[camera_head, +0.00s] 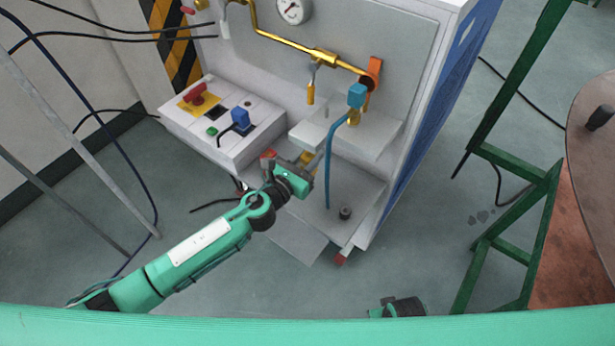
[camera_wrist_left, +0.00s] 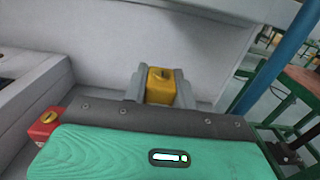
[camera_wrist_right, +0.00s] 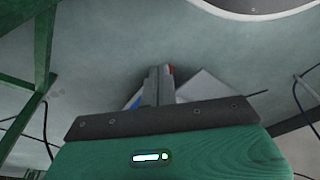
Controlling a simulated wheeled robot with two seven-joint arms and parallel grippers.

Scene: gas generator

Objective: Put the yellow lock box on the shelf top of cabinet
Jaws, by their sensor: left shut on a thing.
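My left gripper (camera_head: 305,164) reaches in front of the cabinet, beneath its small upper shelf (camera_head: 352,136). In the left wrist view, its two grey fingers (camera_wrist_left: 160,80) are shut on the sides of the yellow lock box (camera_wrist_left: 161,88). In the head view the box is mostly hidden by the gripper and the shelf. The box's height above the lower surface (camera_head: 360,190) is hard to tell. My right gripper (camera_wrist_right: 159,75) is away from the cabinet; its fingers look closed together with nothing between them.
A red box (camera_wrist_left: 46,122) is left of the left gripper. A control box (camera_head: 222,130) with a red switch and blue plug stands left. A blue hose (camera_head: 328,170) hangs from the shelf area. A dark knob (camera_head: 345,212) sits on the lower surface. A green frame (camera_head: 510,165) stands right.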

